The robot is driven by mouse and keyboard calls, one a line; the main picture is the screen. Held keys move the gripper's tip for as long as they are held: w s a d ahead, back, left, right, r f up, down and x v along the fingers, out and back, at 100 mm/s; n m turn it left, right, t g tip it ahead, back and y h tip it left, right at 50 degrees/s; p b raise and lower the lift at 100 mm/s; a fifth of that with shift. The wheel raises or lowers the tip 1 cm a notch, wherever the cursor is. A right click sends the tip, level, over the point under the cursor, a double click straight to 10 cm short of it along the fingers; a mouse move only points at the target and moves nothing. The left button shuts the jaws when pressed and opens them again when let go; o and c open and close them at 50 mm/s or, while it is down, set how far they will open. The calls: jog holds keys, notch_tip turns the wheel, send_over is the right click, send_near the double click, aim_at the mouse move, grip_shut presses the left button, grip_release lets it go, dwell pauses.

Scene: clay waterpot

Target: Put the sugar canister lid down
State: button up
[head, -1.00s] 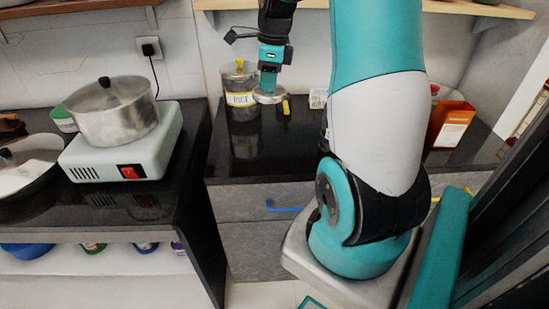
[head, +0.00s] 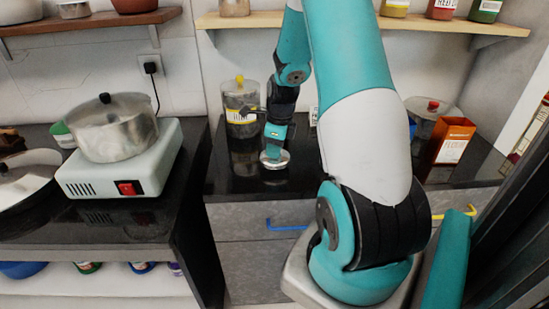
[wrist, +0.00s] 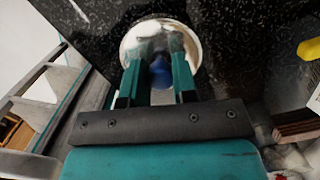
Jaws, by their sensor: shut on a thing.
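The sugar canister lid is a round, shiny metal disc (head: 283,164) with a blue knob (wrist: 160,72), which shows in the wrist view. My gripper (head: 273,152) is shut on the knob and points down at the dark counter. The lid lies level beneath the fingers, at or just above the counter top near its front part. I cannot tell whether it touches. In the wrist view the two teal fingers (wrist: 159,85) stand on either side of the knob, over the lid's disc (wrist: 135,42). I cannot make out an open sugar canister.
A canister labelled RICE (head: 238,103) with a yellow knob stands behind my gripper. A flour box (head: 453,143) and a canister with a red knob (head: 430,116) stand at the right. A pot (head: 115,130) sits on a hotplate at the left. The black counter (head: 232,182) around the lid is clear.

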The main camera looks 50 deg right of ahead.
jog(key=shift+f, duration=1.7)
jog(key=shift+f, duration=0.2)
jog(key=o, duration=0.9)
jog(key=shift+r, duration=0.15)
